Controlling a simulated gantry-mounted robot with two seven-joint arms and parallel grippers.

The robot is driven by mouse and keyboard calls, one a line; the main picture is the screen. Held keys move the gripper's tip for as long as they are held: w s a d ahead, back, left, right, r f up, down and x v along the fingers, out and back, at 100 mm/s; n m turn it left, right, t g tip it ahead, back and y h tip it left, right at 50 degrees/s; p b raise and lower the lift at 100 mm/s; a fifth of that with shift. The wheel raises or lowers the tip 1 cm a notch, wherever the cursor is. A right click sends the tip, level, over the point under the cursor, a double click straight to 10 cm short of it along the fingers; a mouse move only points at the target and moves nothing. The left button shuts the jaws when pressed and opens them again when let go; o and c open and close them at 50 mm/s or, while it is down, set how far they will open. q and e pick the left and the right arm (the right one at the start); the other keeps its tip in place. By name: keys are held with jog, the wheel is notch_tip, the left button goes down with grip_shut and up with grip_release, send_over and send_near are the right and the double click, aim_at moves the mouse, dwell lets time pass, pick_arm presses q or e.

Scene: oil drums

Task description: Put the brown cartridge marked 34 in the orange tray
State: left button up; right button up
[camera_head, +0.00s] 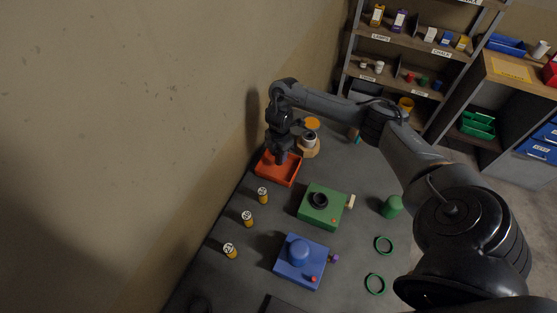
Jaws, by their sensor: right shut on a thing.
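The orange tray (291,178) lies at the back left of the dark table, near the wall. My right gripper (281,158) points down over the tray's left part, its tips at or just above the inside of the tray. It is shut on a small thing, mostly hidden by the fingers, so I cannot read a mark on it. Several small yellow cartridges with white numbered tops stand in a row in front of the tray: one nearest the tray (263,196), one in the middle (247,219) and one nearest me (230,251). Their numbers are too small to read surely. My left gripper is not in view.
A green box with a black ring (315,213) and a blue box with a dome (296,267) stand mid-table. A white-and-tan object (309,146) stands behind the tray. Shelves (415,42) stand beyond.

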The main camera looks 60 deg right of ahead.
aim_at(278, 160)
jog(key=shift+w+f+b, duration=0.15)
jog(key=shift+f+b, duration=0.15)
jog(key=shift+f, duration=1.75)
jog(key=shift+f, duration=0.2)
jog(key=o, duration=1.1)
jog(key=shift+r, duration=0.1)
